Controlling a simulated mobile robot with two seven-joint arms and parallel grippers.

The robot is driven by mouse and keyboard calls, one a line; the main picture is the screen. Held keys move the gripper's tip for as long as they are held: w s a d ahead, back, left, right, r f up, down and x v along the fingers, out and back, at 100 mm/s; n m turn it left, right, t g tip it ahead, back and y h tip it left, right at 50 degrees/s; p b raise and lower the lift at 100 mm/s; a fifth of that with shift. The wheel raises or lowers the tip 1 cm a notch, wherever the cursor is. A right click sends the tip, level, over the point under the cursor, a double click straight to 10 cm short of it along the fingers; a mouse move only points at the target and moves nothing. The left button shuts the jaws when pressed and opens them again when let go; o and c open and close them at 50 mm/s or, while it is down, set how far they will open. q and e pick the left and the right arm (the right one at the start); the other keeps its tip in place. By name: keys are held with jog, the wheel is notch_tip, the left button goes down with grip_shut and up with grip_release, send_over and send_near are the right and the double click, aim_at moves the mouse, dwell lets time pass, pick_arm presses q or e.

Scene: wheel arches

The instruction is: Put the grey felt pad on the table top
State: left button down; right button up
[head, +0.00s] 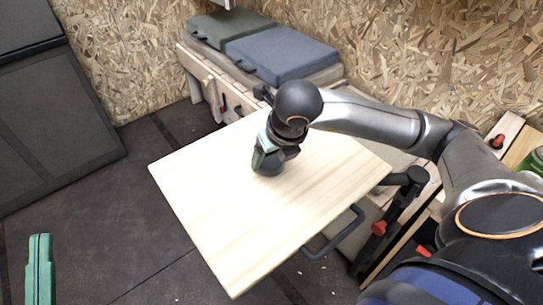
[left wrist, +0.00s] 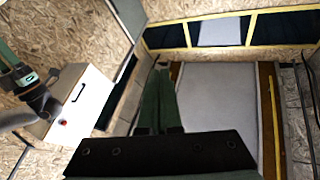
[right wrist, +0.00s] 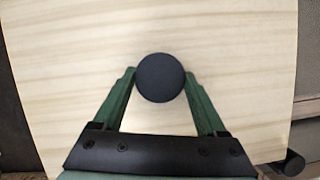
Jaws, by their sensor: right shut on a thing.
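The felt pad (right wrist: 160,78) is a round, dark grey disc between the fingertips of my right gripper (right wrist: 160,76) in the right wrist view. The table top (head: 205,205) is a pale wooden board with a light grain. In the head view my right gripper (head: 268,160) is over the middle of the board, fingers pointing down, shut on the pad. The hand mostly hides the pad there, and I cannot tell whether the pad touches the wood. My left gripper (head: 40,238) is at the lower left, away from the board, its green fingers together and empty.
A bench (head: 205,80) with a blue-grey cushion (head: 280,55) and a green cushion (head: 228,28) stands behind the board. A dark handle (head: 335,235) is at the board's right edge. Dark floor (head: 110,240) is clear at left.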

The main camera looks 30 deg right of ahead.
aim_at(277, 168)
jog(key=shift+f, duration=0.1)
pick_arm(q)
jog(key=shift+s+r, duration=0.3)
jog(key=shift+r, duration=0.3)
pick_arm(e)
jog(key=o, duration=1.2)
jog(key=shift+o, duration=0.2)
pick_arm(q)
jog(key=shift+w, duration=0.1)
pick_arm(e)
jog(key=p+v, duration=0.2)
jog(key=v, duration=0.5)
jog(key=shift+w, duration=0.15)
pick_arm(q)
notch_tip(277, 168, down, 18)
jog(key=a+n+g+y+p, duration=0.1)
jog(key=n+g+y, duration=0.2)
jog(key=g, duration=0.4)
jog(key=shift+w+f+n+y, duration=0.2)
jog(key=shift+w+n+y, duration=0.15)
jog(key=shift+y, duration=0.45)
pick_arm(e)
jog(key=v, duration=0.5)
